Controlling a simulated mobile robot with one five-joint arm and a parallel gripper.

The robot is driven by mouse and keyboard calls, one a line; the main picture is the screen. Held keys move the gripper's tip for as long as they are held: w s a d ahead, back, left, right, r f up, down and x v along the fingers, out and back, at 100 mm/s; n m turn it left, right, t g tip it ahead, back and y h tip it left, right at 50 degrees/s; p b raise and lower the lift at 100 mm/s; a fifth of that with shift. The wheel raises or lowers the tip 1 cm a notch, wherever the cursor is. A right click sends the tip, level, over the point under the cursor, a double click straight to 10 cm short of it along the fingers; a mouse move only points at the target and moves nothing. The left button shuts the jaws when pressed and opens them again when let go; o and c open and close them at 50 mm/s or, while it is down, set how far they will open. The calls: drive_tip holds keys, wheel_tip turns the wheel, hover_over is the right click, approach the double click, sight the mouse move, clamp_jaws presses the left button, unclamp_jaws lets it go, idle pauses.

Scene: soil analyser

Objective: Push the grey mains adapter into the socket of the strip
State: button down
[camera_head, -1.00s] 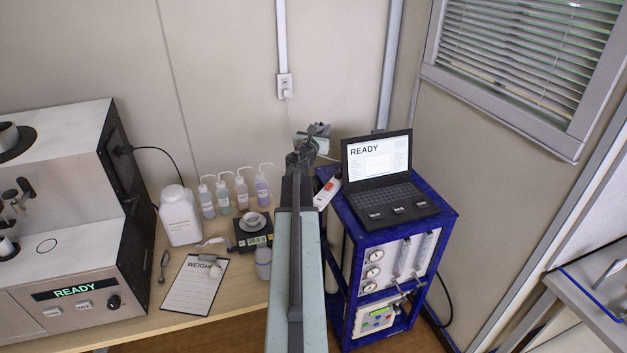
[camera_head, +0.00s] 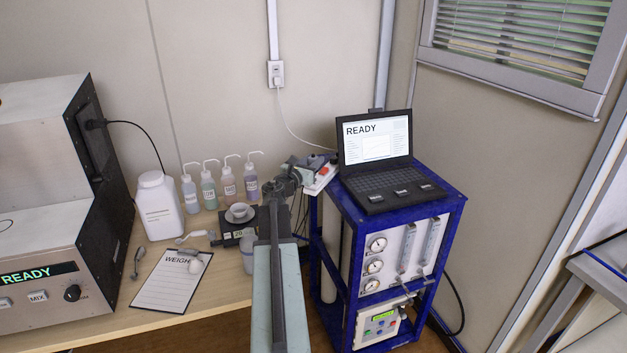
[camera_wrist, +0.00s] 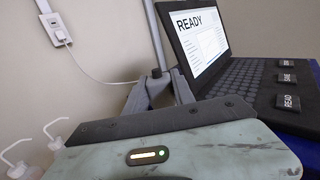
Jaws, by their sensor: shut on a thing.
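The white power strip (camera_head: 321,181) with its red switch (camera_head: 324,170) lies at the left edge of the blue rack's top, left of the laptop. My gripper (camera_head: 310,163) is at the strip's far left end, low over it. In the wrist view my gripper (camera_wrist: 159,84) shows its two grey fingers drawn in around a small dark thing, which I take for the grey mains adapter. The adapter's shape and pins are hidden by the fingers and wrist housing. The strip's socket cannot be made out, so I cannot tell whether the adapter touches it.
An open laptop (camera_head: 376,160) stands on the blue rack (camera_head: 447,223), close right of my gripper. A white cord runs from the wall outlet (camera_head: 276,75) down toward the strip. Wash bottles (camera_head: 228,183), a scale (camera_head: 238,238) and a clipboard (camera_head: 172,281) occupy the table left of my arm.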

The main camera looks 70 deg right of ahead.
idle(0.3)
wheel_tip(320, 180, down, 4)
drive_tip(key=b, duration=0.4)
drive_tip(key=shift+f, duration=0.15)
drive_tip(key=shift+f, duration=0.1)
idle(1.1)
drive_tip(key=shift+f+b, duration=0.3)
drive_tip(key=shift+b, duration=0.1)
drive_tip(key=shift+f+b, duration=0.6)
drive_tip(key=c, duration=1)
unclamp_jaws()
drive_tip(key=shift+o, duration=0.2)
